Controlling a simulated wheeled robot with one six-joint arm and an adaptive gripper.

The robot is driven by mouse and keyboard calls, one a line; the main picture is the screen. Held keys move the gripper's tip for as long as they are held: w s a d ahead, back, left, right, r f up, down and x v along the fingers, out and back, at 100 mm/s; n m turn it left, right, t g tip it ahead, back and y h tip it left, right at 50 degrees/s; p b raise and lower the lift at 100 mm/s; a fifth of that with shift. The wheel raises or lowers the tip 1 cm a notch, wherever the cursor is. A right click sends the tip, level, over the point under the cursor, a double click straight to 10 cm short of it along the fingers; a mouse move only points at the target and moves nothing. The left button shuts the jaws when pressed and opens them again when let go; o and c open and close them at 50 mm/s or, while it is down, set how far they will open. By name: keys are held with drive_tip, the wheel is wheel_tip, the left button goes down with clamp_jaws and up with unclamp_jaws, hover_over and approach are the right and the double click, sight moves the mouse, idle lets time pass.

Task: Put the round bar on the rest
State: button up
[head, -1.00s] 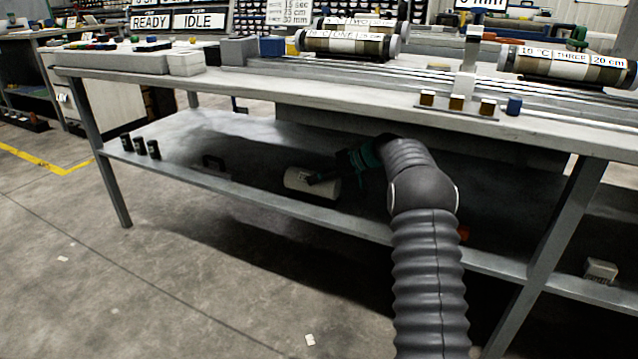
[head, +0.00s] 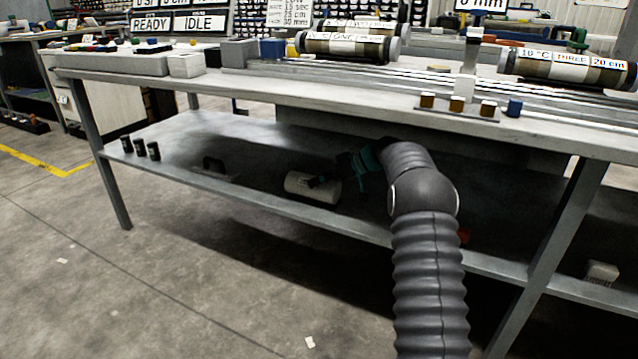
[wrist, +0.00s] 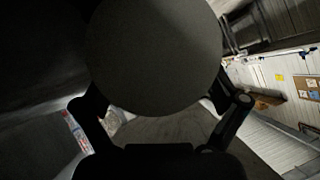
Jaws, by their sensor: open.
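A pale round bar (head: 300,187) lies on its side on the bench's lower shelf, near the middle of the head view. In the wrist view a large grey round end face, apparently the bar's (wrist: 155,50), fills the upper middle, between my two spread fingers. My gripper is open; whether a finger touches the bar I cannot tell. I cannot make out for certain which thing is the rest.
The lower shelf (head: 225,135) has a low bench top (head: 330,97) above it. A dark handled object (head: 213,168) lies left of the bar, and several small black cylinders (head: 140,146) stand at the shelf's left end. Core liners (head: 345,46) lie on the bench top.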

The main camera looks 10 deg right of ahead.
drive_tip(key=v, duration=0.5)
drive_tip(key=s+d, duration=0.1)
drive_tip(key=d, duration=0.2)
drive_tip(key=s+d, duration=0.1)
drive_tip(key=d, duration=0.3)
drive_tip(key=s+d+b, duration=0.1)
drive_tip(key=s+d, duration=0.1)
drive_tip(key=d, duration=0.2)
drive_tip(key=shift+s+d+f, duration=0.1)
